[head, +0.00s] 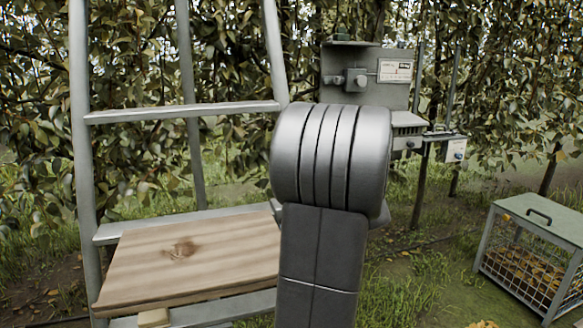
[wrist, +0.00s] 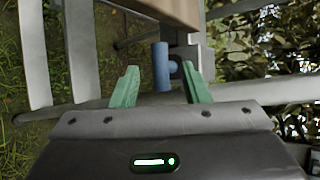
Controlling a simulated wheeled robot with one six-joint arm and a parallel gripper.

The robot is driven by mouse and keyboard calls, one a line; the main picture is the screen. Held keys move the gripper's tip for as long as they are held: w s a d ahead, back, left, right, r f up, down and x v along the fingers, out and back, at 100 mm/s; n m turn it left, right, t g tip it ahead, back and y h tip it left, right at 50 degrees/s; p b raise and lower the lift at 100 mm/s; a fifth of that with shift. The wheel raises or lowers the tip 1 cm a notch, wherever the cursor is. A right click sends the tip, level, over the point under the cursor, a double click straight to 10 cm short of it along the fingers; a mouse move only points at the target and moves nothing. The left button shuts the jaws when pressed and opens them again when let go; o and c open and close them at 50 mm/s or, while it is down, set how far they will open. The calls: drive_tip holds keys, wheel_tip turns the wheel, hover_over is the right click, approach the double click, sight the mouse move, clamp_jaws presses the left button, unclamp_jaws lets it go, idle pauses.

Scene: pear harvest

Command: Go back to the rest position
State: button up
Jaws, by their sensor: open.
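My gripper (wrist: 158,68) shows in the wrist view with its two green fingers apart. A blue cylinder (wrist: 161,58) appears in the gap between the fingers, beside a grey bracket (wrist: 190,52). I see no finger closed on it, and its distance from the fingers is hard to judge. In the head view my own arm stands in the middle and hides the gripper.
A grey ladder (head: 80,150) with a wooden board (head: 190,257) stands at left; the board's edge also shows in the wrist view (wrist: 165,10). A grey control box (head: 394,71) is behind my arm. A mesh-sided crate (head: 540,232) sits at right. Leafy trees fill the back.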

drive_tip(key=p+v, duration=0.1)
drive_tip(key=v, duration=0.9)
drive_tip(key=b+x, duration=0.1)
drive_tip(key=x, duration=1.3)
drive_tip(key=shift+a+f+b, duration=0.2)
drive_tip(key=shift+a+b, duration=0.05)
drive_tip(key=shift+b, duration=0.15)
drive_tip(key=shift+d+r+m+y+b, duration=0.1)
drive_tip(key=shift+d+m+y+b, duration=0.15)
drive_tip(key=shift+m+y, duration=0.95)
drive_tip(key=shift+d+r+m+y+b, duration=0.1)
drive_tip(key=shift+d+m+y+b, duration=0.1)
drive_tip(key=shift+m+y, duration=1)
drive_tip(key=shift+n+y, duration=0.3)
